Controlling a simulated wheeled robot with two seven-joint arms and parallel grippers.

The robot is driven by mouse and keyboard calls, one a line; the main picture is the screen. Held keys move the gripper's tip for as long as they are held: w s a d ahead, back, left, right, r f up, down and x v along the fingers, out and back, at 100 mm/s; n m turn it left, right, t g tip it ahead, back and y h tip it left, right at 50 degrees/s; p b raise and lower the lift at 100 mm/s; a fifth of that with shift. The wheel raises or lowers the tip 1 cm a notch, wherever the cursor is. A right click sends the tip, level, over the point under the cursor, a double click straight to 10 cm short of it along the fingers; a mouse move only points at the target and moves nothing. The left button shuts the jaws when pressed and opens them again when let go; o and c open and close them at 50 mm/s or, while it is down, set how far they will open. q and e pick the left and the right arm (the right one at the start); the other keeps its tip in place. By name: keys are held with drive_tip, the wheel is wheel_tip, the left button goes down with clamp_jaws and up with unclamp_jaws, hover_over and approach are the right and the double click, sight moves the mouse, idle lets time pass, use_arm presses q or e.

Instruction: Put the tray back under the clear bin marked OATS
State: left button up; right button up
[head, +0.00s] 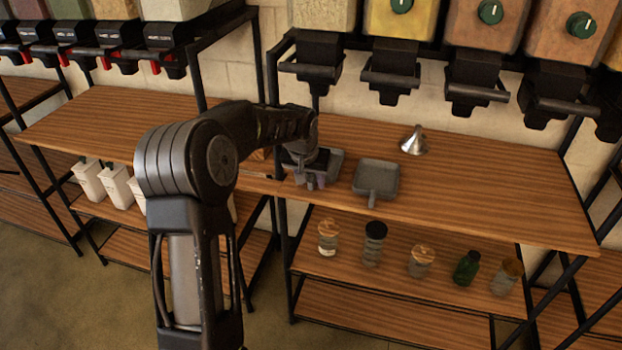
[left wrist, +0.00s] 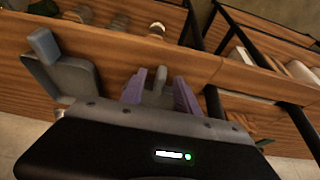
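A dark grey tray (head: 334,158) lies on the wooden counter near its left end, partly hidden by my left gripper. My left gripper (head: 314,182) is over its front side. In the left wrist view the two purple fingers (left wrist: 160,92) stand apart on either side of a short grey handle (left wrist: 158,82), with some gap visible; the tray body there is hidden by the gripper. A second grey tray (head: 377,178) with a handle sits just to the right, and also shows in the left wrist view (left wrist: 72,76). No OATS label is readable. My right gripper is out of view.
A metal funnel (head: 415,141) stands on the counter (head: 490,175) farther right. Bins with black dispensers (head: 392,72) hang above the back. Several jars (head: 375,243) stand on the shelf below. A black post (head: 272,90) rises close to my left arm.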

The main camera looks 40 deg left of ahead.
use_arm(q)
drive_tip(key=v, duration=0.7)
drive_tip(key=shift+r+b, duration=0.4)
drive_tip(key=shift+b, duration=0.05)
drive_tip(key=shift+s+d, duration=0.1)
drive_tip(key=shift+s, duration=0.05)
